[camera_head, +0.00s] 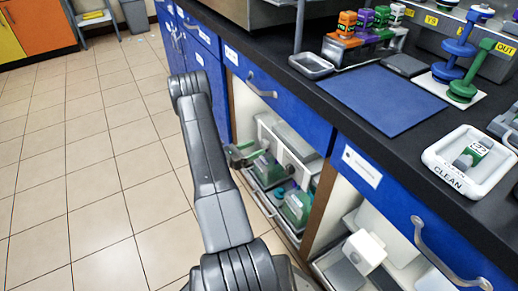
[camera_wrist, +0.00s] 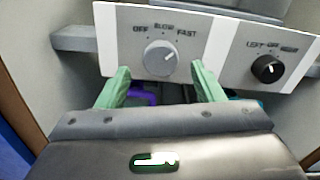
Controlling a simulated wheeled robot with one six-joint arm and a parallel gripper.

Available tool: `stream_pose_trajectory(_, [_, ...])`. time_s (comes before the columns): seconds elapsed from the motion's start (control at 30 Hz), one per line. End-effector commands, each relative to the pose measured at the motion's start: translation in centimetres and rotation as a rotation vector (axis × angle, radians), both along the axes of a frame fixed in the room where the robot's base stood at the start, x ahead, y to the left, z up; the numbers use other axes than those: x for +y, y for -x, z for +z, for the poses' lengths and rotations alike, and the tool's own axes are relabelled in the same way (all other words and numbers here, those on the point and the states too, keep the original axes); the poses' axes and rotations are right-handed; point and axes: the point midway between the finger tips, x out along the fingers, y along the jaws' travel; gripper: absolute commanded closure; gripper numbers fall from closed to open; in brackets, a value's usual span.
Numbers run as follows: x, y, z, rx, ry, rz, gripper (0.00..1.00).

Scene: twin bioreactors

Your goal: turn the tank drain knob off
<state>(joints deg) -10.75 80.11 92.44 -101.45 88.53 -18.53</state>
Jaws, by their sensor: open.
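A white control panel (camera_wrist: 205,72) fills the upper part of the wrist view. Its light grey knob (camera_wrist: 160,58) sits under the words OFF, SLOW and FAST; its mark seems to point up and right, toward FAST. A black knob (camera_wrist: 267,68) to the right sits under LEFT, OFF and RIGHT; its pointer direction is hard to tell. No label reading tank drain is legible. My gripper (camera_wrist: 161,78) is open, its green fingers on either side just below the grey knob, with no clear contact. In the head view my gripper (camera_head: 240,155) is at the open cabinet.
The open cabinet compartment holds green-lidded items (camera_head: 297,207) below the panel. Blue drawer fronts (camera_head: 275,95) and a black counter (camera_head: 400,150) stand above it. A white box (camera_head: 364,250) is in the neighbouring compartment. The tiled floor (camera_head: 90,180) at left is clear.

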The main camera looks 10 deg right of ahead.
Motion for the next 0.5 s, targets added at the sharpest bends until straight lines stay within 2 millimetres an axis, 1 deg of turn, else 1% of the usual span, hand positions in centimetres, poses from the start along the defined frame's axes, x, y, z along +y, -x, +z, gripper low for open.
stream_pose_trajectory(0.03, [-0.8, -0.2, -0.2, -0.001, -0.001, -0.004, 0.39])
stream_pose_trajectory(0.2, [-2.2, -0.9, -0.1, -0.001, -0.001, -0.001, 0.39])
stream_pose_trajectory(0.33, [-2.6, -1.1, 0.0, 0.000, -0.001, -0.001, 0.39])
stream_pose_trajectory(0.5, [-2.7, -1.1, 0.0, 0.000, -0.001, 0.000, 0.39])
